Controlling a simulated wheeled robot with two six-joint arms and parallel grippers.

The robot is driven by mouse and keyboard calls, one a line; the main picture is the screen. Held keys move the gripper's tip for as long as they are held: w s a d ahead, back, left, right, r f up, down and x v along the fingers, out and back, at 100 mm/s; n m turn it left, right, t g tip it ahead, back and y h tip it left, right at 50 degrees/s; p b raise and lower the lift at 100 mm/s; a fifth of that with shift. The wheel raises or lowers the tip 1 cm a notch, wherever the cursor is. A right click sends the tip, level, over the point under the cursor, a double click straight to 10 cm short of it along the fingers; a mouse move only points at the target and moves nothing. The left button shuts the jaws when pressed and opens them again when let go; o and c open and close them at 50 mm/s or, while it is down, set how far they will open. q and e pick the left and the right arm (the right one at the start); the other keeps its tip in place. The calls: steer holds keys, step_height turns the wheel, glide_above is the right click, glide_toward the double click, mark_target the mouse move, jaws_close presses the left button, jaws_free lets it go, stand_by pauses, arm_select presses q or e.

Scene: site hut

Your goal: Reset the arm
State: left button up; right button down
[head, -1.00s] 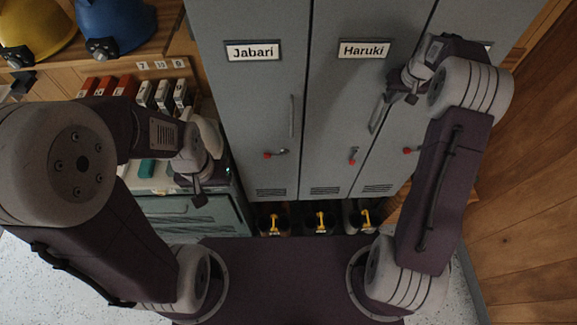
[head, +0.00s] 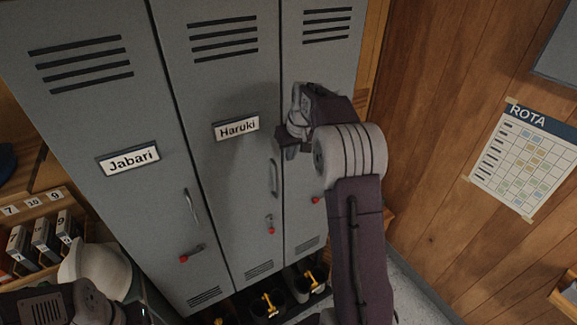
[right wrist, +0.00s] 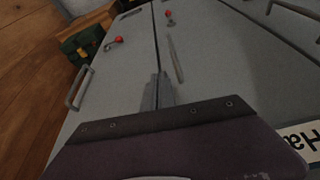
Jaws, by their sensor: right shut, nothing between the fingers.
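My right arm reaches up in front of the grey lockers. Its gripper (head: 283,146) is shut and empty, in front of the Haruki locker (head: 235,165), just above that door's handle (head: 273,179). In the right wrist view the shut fingers (right wrist: 158,92) point at the grey doors with nothing between them. I cannot tell whether they touch the door. Part of my left arm shows at the bottom left of the head view; its gripper is out of frame.
The Jabari locker (head: 110,120) stands to the left, its door shut. A white helmet (head: 95,268) and numbered boxes (head: 45,235) are at the lower left. Boots (head: 268,305) stand below the lockers. A wooden wall with a rota sheet (head: 525,160) is on the right.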

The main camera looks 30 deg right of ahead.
steer(key=s+a+f+n+g+b, duration=0.1)
steer(key=s+a+f+n+b, duration=0.1)
steer(key=s+a+f+b, duration=0.85)
arm_select(q)
step_height(320, 180, down, 14)
steer(key=b, duration=0.3)
steer(key=shift+s, duration=0.25)
arm_select(e)
steer(key=s+a+f+g, duration=0.1)
steer(key=s+a+f, duration=0.1)
steer(key=s+f, duration=0.6)
steer(key=s+a+f+m+g, duration=0.1)
steer(key=s+a+f, duration=0.1)
steer(key=s+f, duration=0.6)
steer(key=shift+s+a, duration=0.3)
steer(key=shift+a, duration=0.05)
arm_select(q)
steer(key=shift+f, duration=0.1)
